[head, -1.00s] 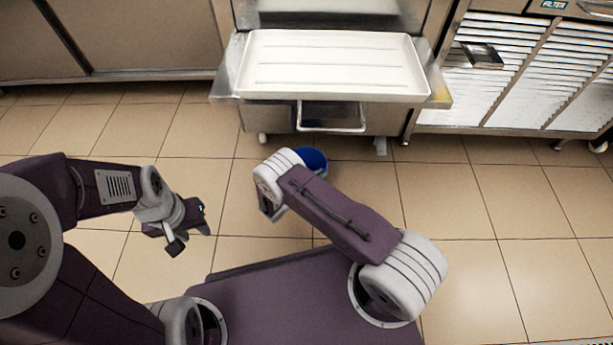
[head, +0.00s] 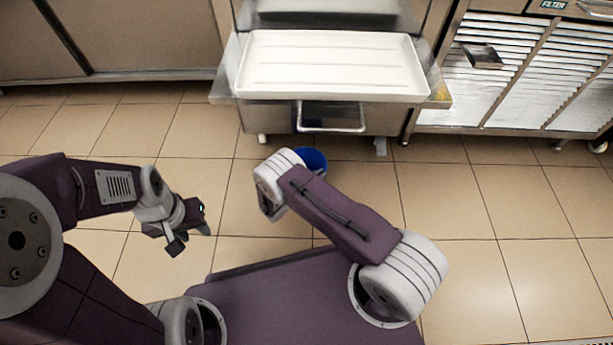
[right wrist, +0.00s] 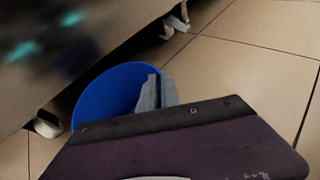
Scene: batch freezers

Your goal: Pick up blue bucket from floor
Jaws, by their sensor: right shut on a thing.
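The blue bucket (head: 313,159) stands on the tiled floor in front of the steel machine, mostly hidden behind my right arm in the head view. In the right wrist view the bucket (right wrist: 105,92) shows its open rim, with the fingers of my right gripper (right wrist: 157,90) at its right side. The fingers are close together and shut on the bucket's rim. In the head view my right gripper is hidden by its own arm. My left gripper (head: 188,238) hangs above the floor at the left, away from the bucket; its finger gap is not clear.
A white tray (head: 333,92) rests on the steel machine's shelf above the bucket. A handle (head: 332,128) juts from the machine's front. Castered legs (right wrist: 47,124) stand near the bucket. Slatted cabinets (head: 500,85) stand at the right. The floor is clear at left and right.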

